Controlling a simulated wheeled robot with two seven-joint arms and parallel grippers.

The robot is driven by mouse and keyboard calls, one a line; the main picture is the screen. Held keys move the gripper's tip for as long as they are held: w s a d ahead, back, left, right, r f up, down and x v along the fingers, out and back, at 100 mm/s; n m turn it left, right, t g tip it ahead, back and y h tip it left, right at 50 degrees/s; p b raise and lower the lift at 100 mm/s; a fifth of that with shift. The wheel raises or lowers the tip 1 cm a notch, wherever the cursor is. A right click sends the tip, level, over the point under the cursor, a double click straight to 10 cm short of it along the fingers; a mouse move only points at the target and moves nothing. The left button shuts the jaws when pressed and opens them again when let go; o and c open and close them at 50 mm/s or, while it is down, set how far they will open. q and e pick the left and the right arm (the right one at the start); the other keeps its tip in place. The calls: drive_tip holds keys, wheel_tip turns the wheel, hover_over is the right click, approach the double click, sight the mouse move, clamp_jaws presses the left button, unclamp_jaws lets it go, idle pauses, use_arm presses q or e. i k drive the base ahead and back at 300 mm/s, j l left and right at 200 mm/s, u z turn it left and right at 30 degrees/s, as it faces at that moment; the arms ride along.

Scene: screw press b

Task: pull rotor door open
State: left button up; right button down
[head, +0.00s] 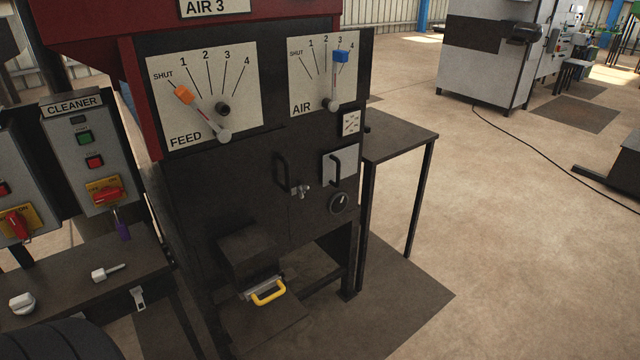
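A dark machine front (235,190) stands at the centre. A dark door panel with a black vertical bar handle (281,173) is in its middle and looks closed. A small metal latch (300,191) sits just right of and below that handle. A smaller pale panel (349,160) to the right has its own black handle (335,170) and also looks closed. No label names the rotor door, so I cannot tell which panel it is. Neither of my grippers is in view.
Above are a FEED lever (202,110) near SHUT and an AIR lever (336,80) near 4. A yellow handle (269,292) sticks out low in front. A small side table (400,134) stands right. A CLEANER box (88,150) is left. Open floor lies right.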

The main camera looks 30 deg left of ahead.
sight(216, 191)
drive_tip(key=u, duration=1.45)
